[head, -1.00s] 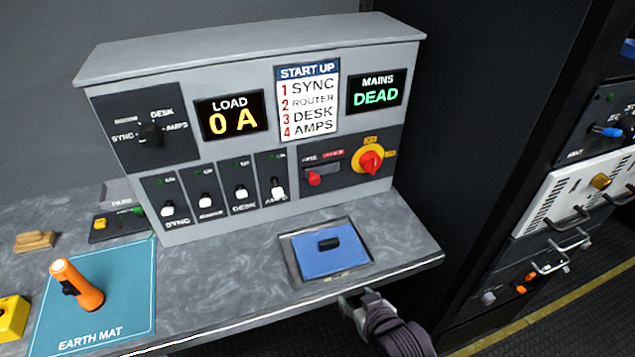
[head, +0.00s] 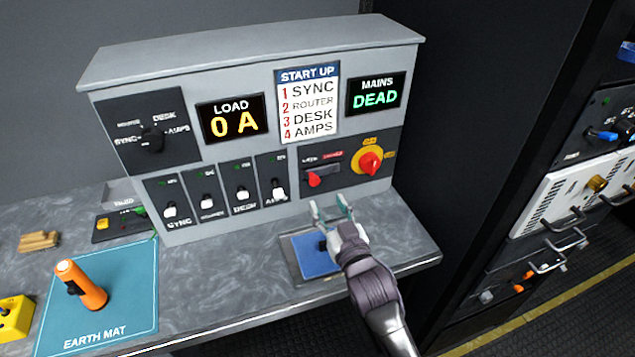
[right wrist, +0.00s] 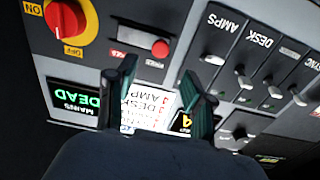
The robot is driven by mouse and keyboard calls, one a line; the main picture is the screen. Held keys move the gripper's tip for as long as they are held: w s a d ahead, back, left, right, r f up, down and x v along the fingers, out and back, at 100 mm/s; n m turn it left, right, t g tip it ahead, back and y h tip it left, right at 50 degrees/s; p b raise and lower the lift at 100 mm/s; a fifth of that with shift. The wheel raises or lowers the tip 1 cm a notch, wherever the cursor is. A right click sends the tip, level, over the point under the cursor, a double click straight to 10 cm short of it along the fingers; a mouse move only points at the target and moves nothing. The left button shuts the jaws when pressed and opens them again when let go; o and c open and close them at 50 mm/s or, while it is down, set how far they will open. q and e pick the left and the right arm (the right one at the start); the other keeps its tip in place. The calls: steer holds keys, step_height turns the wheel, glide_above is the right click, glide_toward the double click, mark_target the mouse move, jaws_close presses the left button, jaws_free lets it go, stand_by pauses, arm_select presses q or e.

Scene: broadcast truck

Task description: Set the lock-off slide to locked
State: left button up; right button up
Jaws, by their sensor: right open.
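The lock-off slide is a small red knob (head: 314,181) in a dark slot at the lower right of the grey panel. It sits at the slot's left end in the head view, with a red label at the slot's other end. It also shows in the right wrist view (right wrist: 160,48), where the picture is upside down. My right gripper (head: 331,207) is open and empty, below and in front of the knob and apart from it. Its two fingers also show in the right wrist view (right wrist: 164,88). My left gripper is not in view.
A red rotary switch on a yellow plate (head: 370,162) sits just right of the slide. Several white-tipped toggles (head: 242,194) stand to its left. A blue-lidded recess (head: 312,262) lies below my right gripper.

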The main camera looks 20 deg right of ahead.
mark_target(316, 182)
steer(key=w, duration=0.5)
steer(key=w+p, duration=0.1)
steer(key=w, duration=0.1)
steer(key=shift+w+a, duration=0.3)
